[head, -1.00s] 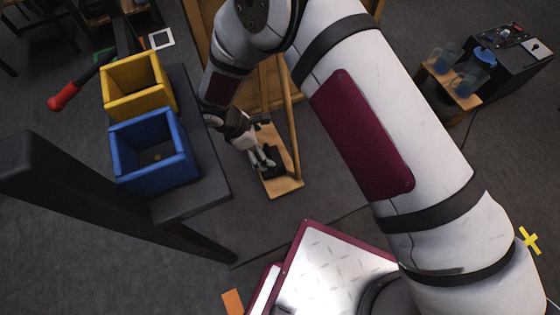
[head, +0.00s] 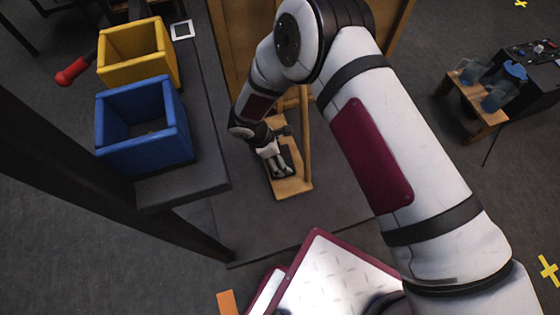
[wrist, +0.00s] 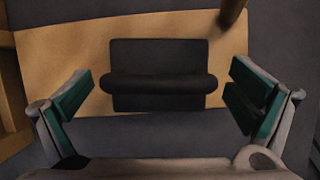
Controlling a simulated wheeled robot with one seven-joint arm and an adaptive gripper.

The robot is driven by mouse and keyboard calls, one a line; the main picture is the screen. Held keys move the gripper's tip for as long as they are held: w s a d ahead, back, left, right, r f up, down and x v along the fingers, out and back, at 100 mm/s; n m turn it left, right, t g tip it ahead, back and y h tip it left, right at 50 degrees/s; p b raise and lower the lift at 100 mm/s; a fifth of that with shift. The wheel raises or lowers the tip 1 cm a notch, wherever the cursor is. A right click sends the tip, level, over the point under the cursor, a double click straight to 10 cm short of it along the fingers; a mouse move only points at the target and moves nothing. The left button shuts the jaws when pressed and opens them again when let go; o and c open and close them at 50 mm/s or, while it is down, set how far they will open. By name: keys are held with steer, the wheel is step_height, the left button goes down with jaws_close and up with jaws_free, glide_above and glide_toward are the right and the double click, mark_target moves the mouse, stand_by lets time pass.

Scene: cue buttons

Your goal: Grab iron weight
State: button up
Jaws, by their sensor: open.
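The iron weight (wrist: 160,72) is a dark block with a rounded bar across its front. It rests on a wooden board (wrist: 65,62) in the wrist view. My gripper (wrist: 160,102) is open, with one green-padded finger on each side of the weight and space between each finger and the weight. In the head view, my gripper (head: 279,166) is low over the wooden board, and the dark weight (head: 287,158) shows partly beside and behind the fingers.
A wooden post (wrist: 232,12) rises close to the weight at the upper right of the wrist view. A blue bin (head: 142,155) and a yellow bin (head: 137,75) stand on a dark table to the left. A small wooden stand (head: 470,102) with blue-grey jugs is at the right.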

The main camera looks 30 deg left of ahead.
mark_target(285, 150)
steer(key=b+x, duration=0.1)
steer(key=x, duration=0.3)
steer(key=shift+a+f+b, duration=0.1)
steer(key=shift+b, duration=0.3)
steer(key=c, duration=1.7)
steer(key=shift+r, duration=0.25)
